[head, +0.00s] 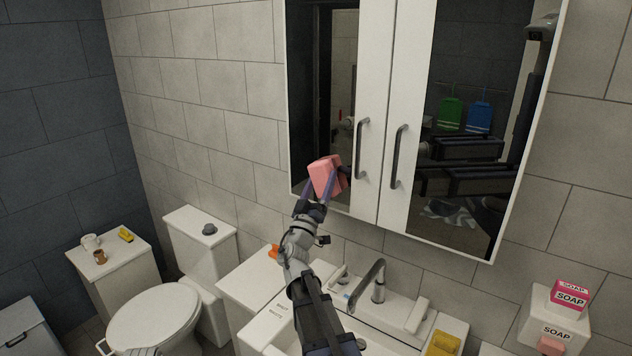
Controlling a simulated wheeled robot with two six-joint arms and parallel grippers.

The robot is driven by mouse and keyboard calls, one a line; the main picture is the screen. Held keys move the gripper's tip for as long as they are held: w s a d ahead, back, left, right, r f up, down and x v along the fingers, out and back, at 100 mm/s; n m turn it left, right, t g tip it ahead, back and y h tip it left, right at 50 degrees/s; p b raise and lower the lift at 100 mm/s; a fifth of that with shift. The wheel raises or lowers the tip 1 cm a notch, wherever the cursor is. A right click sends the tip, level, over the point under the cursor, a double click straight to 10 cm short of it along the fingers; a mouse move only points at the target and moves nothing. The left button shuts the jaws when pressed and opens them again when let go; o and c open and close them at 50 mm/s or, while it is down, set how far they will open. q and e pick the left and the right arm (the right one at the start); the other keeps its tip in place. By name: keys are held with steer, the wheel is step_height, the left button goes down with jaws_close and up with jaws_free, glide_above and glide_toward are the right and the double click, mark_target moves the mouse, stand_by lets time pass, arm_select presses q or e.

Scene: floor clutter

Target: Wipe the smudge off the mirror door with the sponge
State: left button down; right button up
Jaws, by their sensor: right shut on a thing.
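A white wall cabinet has two mirror doors with grey bar handles, the left mirror door (309,100) and the right mirror door (473,150). My right gripper (323,190) is shut on a pink sponge (325,176). The sponge is at the lower part of the left mirror door, left of its handle. It is against the glass or very close to it; I cannot tell which. The glass behind the sponge is hidden, and I can make out no clear smudge.
Below the cabinet are a grey faucet (368,285) and a white sink counter. A toilet (160,318) stands at left. A pink soap box (569,297) sits at right. A yellow sponge-like block (443,343) lies at the front. The cabinet handles (362,150) stick out near the sponge.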

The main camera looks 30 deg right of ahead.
steer(key=shift+s+d, duration=0.3)
steer(key=shift+s, duration=0.3)
steer(key=shift+s+d, duration=0.25)
steer(key=shift+s, duration=0.3)
steer(key=shift+w, duration=0.15)
steer(key=shift+w+a, duration=0.4)
steer(key=shift+w, duration=0.5)
steer(key=shift+w+a, duration=0.4)
steer(key=shift+w, duration=0.45)
steer(key=shift+w+a, duration=0.25)
steer(key=shift+w, duration=0.35)
steer(key=shift+w+a, duration=0.25)
steer(key=shift+w, duration=0.4)
steer(key=shift+w+a, duration=0.25)
steer(key=shift+w, duration=0.35)
steer(key=s+a, duration=0.2)
steer(key=a, duration=0.3)
steer(key=shift+s+a, duration=0.2)
steer(key=shift+a, duration=0.05)
